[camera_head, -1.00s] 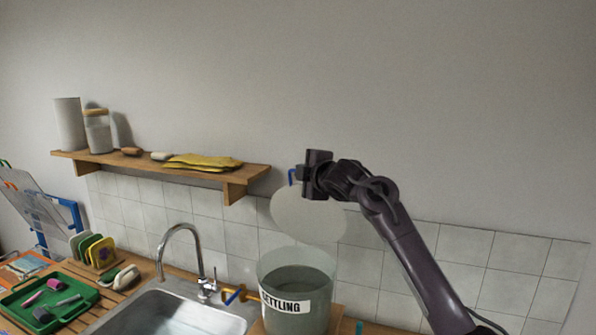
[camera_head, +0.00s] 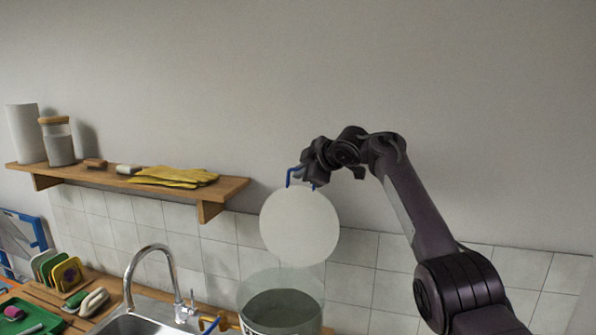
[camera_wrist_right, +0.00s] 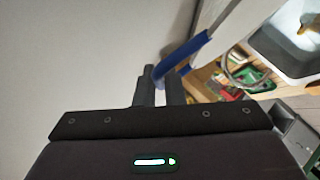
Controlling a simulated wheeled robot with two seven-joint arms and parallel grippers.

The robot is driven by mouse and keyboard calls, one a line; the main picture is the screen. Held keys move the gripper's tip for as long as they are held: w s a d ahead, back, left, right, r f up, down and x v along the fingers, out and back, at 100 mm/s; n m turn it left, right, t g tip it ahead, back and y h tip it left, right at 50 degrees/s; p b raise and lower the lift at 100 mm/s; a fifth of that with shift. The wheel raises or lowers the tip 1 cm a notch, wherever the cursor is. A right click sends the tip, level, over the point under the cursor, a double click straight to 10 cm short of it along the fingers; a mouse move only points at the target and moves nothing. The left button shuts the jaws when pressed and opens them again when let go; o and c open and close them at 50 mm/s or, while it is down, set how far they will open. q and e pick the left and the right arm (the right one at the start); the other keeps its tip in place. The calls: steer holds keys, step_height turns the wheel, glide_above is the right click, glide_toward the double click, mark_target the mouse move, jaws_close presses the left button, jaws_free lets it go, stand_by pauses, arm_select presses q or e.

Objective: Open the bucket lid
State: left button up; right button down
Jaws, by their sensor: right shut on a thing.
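The bucket (camera_head: 250,295) is a clear cylinder with grey contents, at the bottom middle of the head view. Its round whitish lid (camera_head: 300,228) hangs above it, tilted steeply so that its flat face shows. A blue handle (camera_head: 290,177) shows at the lid's top edge. My right gripper (camera_head: 308,182) is at this handle and shut on it. In the right wrist view the blue handle (camera_wrist_right: 185,56) runs at the fingertips (camera_wrist_right: 160,72), with the pale lid (camera_wrist_right: 232,28) beyond. My left gripper is not in view.
A wooden shelf (camera_head: 110,182) with yellow gloves (camera_head: 175,176) and a glass jar (camera_head: 58,145) is on the wall at the left. A faucet (camera_head: 150,250) and sink stand left of the bucket. The wall space above is clear.

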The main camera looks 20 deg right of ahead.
steer(key=shift+f, duration=0.25)
steer(key=c, duration=1.7)
jaws_free()
steer(key=shift+o, duration=0.8)
steer(key=shift+r, duration=0.1)
steer(key=shift+s+d+r+b, duration=0.1)
steer(key=shift+s+d+b, duration=0.05)
steer(key=shift+b, duration=0.2)
steer(key=b+v, duration=0.4)
steer(key=v, duration=0.3)
steer(key=shift+s, duration=0.1)
